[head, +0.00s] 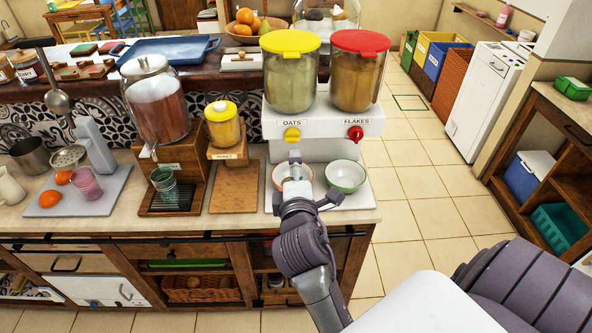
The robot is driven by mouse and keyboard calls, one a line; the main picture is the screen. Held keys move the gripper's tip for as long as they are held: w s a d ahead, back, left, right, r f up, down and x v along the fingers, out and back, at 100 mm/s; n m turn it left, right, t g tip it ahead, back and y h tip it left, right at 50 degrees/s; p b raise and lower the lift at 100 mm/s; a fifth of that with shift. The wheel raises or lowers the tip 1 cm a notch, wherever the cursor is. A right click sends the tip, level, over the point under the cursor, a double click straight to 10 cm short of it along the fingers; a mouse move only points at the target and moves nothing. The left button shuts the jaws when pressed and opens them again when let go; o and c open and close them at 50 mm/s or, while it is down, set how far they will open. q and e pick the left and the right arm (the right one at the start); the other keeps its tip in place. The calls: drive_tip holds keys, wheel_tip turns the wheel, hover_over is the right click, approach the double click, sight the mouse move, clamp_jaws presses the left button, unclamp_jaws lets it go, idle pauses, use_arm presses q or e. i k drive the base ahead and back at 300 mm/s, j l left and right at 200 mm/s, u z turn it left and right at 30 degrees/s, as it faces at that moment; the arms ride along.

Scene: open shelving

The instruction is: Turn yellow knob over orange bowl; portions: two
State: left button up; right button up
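The yellow knob (292,134) sits on the white dispenser front, below the label OATS. Above it is the clear oats container (289,85) with a yellow lid. The orange-rimmed bowl (279,181) stands below the yellow knob and is partly hidden by my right gripper (295,158). That gripper's narrow tip points up, just below the knob, with a small gap seen between them. I see it from behind, and its finger opening does not show. The bowl's contents cannot be made out. My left gripper is out of view.
A red knob (355,133) and a green-rimmed bowl (345,176) are close on the right. A wooden stand with a honey jar (223,124) and a large drink dispenser (157,102) stand to the left. The counter ends just right of the bowls.

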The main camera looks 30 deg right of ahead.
sight(292, 135)
drive_tip(key=i+j+z, duration=0.1)
drive_tip(key=j+z, duration=0.2)
drive_tip(key=j, duration=0.35)
drive_tip(key=j+z, duration=0.3)
drive_tip(key=j, duration=0.35)
